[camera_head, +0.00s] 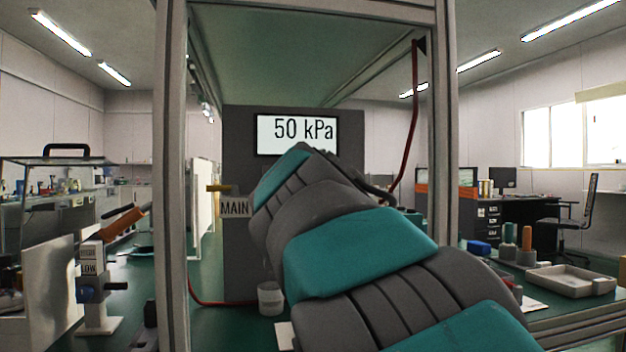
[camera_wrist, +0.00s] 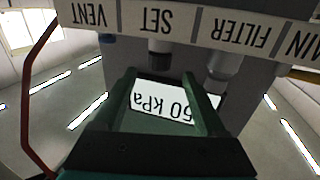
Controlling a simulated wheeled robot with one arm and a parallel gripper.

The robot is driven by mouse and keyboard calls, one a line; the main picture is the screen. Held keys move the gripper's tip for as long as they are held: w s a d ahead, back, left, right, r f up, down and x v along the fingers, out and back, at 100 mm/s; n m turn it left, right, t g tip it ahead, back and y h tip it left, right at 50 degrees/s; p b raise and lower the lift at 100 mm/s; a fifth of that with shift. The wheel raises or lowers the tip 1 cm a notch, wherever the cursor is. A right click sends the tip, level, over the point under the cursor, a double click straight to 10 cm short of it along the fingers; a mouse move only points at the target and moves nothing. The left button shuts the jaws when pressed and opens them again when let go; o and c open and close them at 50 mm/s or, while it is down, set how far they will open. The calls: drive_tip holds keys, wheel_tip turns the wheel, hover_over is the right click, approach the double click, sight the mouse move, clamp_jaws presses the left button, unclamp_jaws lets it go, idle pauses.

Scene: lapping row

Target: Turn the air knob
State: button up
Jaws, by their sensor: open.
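A dark grey regulator panel (camera_head: 240,150) stands ahead in the head view, with a display (camera_head: 297,130) reading 50 kPa. The wrist view is upside down and shows the labels VENT, SET (camera_wrist: 156,20), FILTER and MAIN. A dark, short round knob (camera_wrist: 159,46) sits by the SET label; no label says "air". My gripper (camera_wrist: 160,78) is open, its two green fingers apart with nothing between them. In the wrist picture the knob lies just above the gap, beyond the fingertips. My arm hides the gripper and knob in the head view.
A pale cylindrical fitting (camera_wrist: 217,64) hangs by FILTER, close to one finger. A yellow handle (camera_head: 220,187) is above the MAIN label (camera_head: 234,207). Frame posts (camera_head: 173,170) flank the panel. A red hose (camera_head: 412,120) hangs at right.

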drive_tip(key=shift+w+p, duration=0.5)
drive_tip(key=shift+w, duration=3)
drive_tip(key=shift+f, duration=0.1)
clamp_jaws()
